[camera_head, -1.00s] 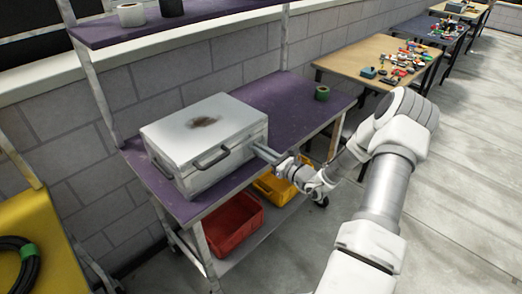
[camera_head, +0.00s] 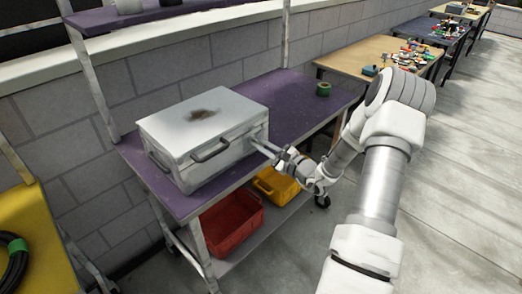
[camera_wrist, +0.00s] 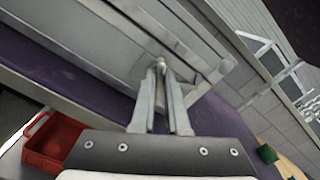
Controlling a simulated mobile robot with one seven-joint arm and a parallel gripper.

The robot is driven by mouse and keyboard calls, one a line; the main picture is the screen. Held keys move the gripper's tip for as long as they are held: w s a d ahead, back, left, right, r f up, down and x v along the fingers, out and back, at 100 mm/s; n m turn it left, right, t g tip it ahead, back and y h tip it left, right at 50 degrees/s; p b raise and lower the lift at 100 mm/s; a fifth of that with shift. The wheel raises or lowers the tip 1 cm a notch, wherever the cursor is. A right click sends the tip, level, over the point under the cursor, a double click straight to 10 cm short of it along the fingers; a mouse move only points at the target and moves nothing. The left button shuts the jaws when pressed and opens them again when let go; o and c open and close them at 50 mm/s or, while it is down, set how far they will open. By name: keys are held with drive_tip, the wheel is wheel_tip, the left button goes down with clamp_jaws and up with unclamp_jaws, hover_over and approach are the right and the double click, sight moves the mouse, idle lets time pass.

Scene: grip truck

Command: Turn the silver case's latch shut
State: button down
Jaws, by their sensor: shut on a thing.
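The silver case (camera_head: 170,134) sits with its lid down on the purple bench top (camera_head: 292,112). A dark smudge marks its lid, and a handle (camera_head: 210,151) is on its front side. My gripper (camera_head: 258,144) is at the case's right end, reaching in from the right. In the wrist view, my gripper's (camera_wrist: 161,72) two fingers converge on a small light latch piece (camera_wrist: 160,62) on the case side (camera_wrist: 110,35) and are shut on it. The fingers hide most of the latch, so I cannot tell its angle.
A red bin (camera_head: 231,222) and a yellow bin (camera_head: 275,186) are on the lower shelf. A yellow table (camera_head: 38,235) stands at left.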

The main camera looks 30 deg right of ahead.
drive_tip(key=n+b, duration=0.3)
drive_tip(key=b, duration=0.1)
drive_tip(key=shift+a+f+n, duration=0.1)
drive_tip(key=shift+f+n, duration=0.3)
drive_tip(key=n+b, duration=0.2)
drive_tip(key=b, duration=0.2)
drive_tip(key=shift+f+n+b, duration=0.1)
drive_tip(key=shift+n+b, duration=0.3)
drive_tip(key=n+b, duration=0.3)
drive_tip(key=b, duration=0.3)
drive_tip(key=n+b, duration=0.1)
drive_tip(key=b, duration=0.2)
drive_tip(key=shift+n, duration=0.4)
drive_tip(key=shift+r, duration=0.25)
drive_tip(key=c, duration=0.9)
unclamp_jaws()
drive_tip(key=shift+s, duration=0.1)
